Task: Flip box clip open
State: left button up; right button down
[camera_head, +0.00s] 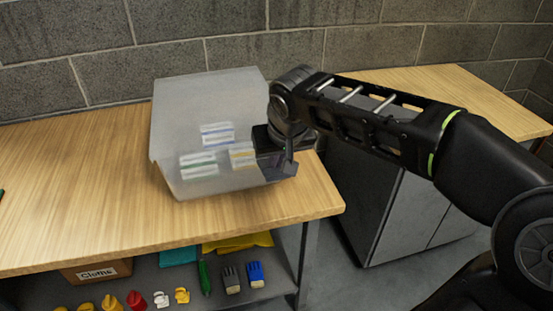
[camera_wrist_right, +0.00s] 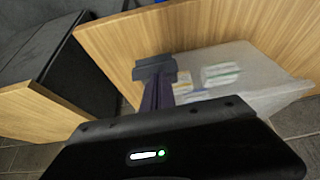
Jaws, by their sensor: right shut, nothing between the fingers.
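A translucent whitish box (camera_head: 215,183) stands on the wooden table in the head view. A tall translucent panel (camera_head: 185,105), which looks like its raised lid, stands at its back. Several small packs with coloured stripes (camera_head: 217,134) show inside. The box also shows in the right wrist view (camera_wrist_right: 285,92). My right gripper (camera_head: 289,168) is shut and empty at the box's right front corner. In the right wrist view its fingers (camera_wrist_right: 155,72) are close beside the box; I cannot tell whether they touch it. I cannot make out a separate clip. My left gripper is not in view.
A grey block wall (camera_head: 230,50) is behind. A grey cabinet (camera_head: 375,205) stands right, past a gap.

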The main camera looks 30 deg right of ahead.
jog(key=shift+r, duration=0.1)
jog(key=r+p, duration=0.2)
jog(key=w+r+p, duration=0.1)
jog(key=r+p, duration=0.1)
jog(key=shift+d+r, duration=0.2)
jog(key=s+v, duration=0.1)
jog(key=v, duration=0.8)
jog(key=shift+a+f+b, duration=0.15)
jog(key=shift+a+b, duration=0.15)
jog(key=shift+b, duration=0.05)
jog(key=shift+s, duration=0.15)
